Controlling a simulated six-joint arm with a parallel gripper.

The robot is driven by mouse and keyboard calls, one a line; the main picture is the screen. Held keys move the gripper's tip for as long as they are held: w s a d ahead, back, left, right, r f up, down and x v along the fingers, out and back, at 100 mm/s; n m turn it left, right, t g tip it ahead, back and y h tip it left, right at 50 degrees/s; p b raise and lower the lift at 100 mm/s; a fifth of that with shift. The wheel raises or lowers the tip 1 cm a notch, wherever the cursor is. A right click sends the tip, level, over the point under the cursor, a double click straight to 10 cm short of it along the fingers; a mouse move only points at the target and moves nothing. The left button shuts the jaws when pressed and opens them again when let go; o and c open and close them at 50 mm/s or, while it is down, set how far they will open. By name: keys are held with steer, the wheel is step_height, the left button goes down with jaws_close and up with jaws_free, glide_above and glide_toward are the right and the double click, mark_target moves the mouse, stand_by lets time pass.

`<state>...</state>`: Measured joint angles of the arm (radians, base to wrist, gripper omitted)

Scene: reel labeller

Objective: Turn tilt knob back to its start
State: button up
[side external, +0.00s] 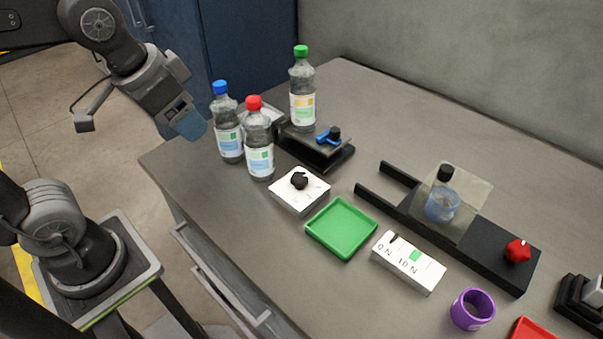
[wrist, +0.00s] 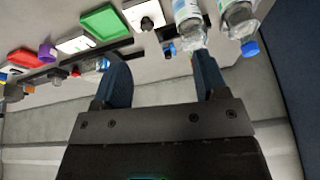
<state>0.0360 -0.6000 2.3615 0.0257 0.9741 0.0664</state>
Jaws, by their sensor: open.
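A black knob (side external: 299,181) sits on a white square box (side external: 292,204), and both also show at the top of the wrist view, the knob there (wrist: 147,23) near the upper middle. A red knob (side external: 518,250) stands on the right end of a long black rail base (side external: 480,255). A blue lever with a black end (side external: 330,136) sits on a small black stand. No label tells which one is the tilt knob. My gripper (side external: 190,126) is in the air left of the bottles, apart from every knob. In the wrist view its fingers (wrist: 160,78) are spread and empty.
Bottles with blue (side external: 229,140), red (side external: 259,155) and green (side external: 302,100) caps stand close to my gripper. A green tray (side external: 312,227), a white switch box (side external: 408,275) and a purple ring (side external: 472,321) lie along the table's front. The table's back is clear.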

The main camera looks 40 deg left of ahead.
steer(key=w+d+r+m+g, duration=0.1)
steer(key=w+d+m+g, duration=0.15)
steer(key=w, duration=0.55)
steer(key=m+g+y, duration=0.2)
steer(key=m+g, duration=0.1)
steer(key=m, duration=0.2)
glide_above(301, 177)
steer(key=s, duration=0.2)
step_height(301, 177, down, 3)
steer(key=w+d+f+m+g+y, duration=0.2)
steer(key=w+d+f+m, duration=0.1)
steer(key=w+d+f, duration=0.3)
steer(key=shift+t, duration=0.25)
steer(key=x, duration=1.5)
steer(key=shift+s+a+r, duration=0.1)
steer(key=shift+s+a, duration=0.25)
steer(key=shift+c, duration=0.5)
steer(key=c, duration=0.8)
steer(key=shift+c, duration=0.2)
